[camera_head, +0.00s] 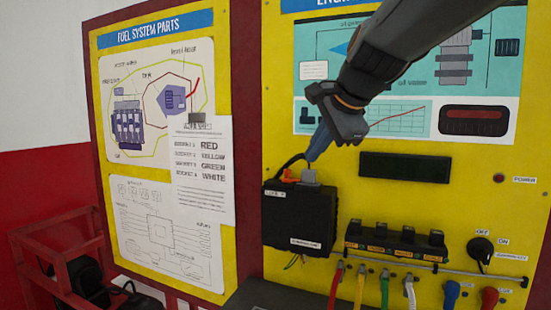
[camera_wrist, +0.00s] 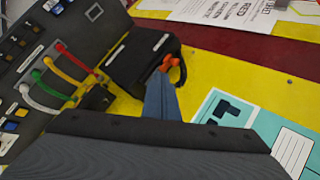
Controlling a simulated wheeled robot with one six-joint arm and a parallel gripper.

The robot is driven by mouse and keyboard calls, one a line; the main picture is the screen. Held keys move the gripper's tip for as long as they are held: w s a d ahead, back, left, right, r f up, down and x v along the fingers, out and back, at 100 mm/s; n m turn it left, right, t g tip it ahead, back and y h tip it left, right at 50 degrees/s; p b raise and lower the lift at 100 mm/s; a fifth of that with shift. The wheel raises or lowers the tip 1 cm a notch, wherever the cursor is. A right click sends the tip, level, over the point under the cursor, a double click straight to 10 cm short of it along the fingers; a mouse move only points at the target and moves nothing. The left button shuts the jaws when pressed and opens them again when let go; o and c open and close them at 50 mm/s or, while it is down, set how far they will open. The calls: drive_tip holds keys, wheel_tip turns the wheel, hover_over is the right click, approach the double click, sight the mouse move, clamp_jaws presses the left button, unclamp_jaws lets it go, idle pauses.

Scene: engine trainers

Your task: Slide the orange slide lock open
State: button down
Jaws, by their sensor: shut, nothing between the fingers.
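The orange slide lock (camera_head: 290,177) sits on top of the black box at the connector, and shows in the wrist view (camera_wrist: 168,64) just beyond my fingertips. A grey connector (camera_head: 310,177) stands beside it on the right. The black box (camera_head: 298,218) is mounted on the yellow panel. My gripper (camera_head: 312,158) is shut and empty, its blue-grey fingers pointing down at the connector and lock. In the wrist view the fingertips (camera_wrist: 160,78) are right at the orange part; whether they touch it I cannot tell.
A black cable loops left of the lock. Below right is a row of black modules (camera_head: 395,240) with coloured cables (camera_head: 360,288). A black display (camera_head: 404,167) and an off/on knob (camera_head: 480,248) lie to the right. A paper sheet (camera_head: 203,172) hangs on the left board.

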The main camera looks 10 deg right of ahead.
drive_tip(key=shift+d+b+x, duration=0.25)
drive_tip(key=shift+b+x, duration=1.5)
drive_tip(key=shift+b, duration=0.7)
drive_tip(key=p, duration=0.3)
approach(289, 175)
drive_tip(key=shift+x, duration=2.8)
drive_tip(key=shift+p, duration=0.3)
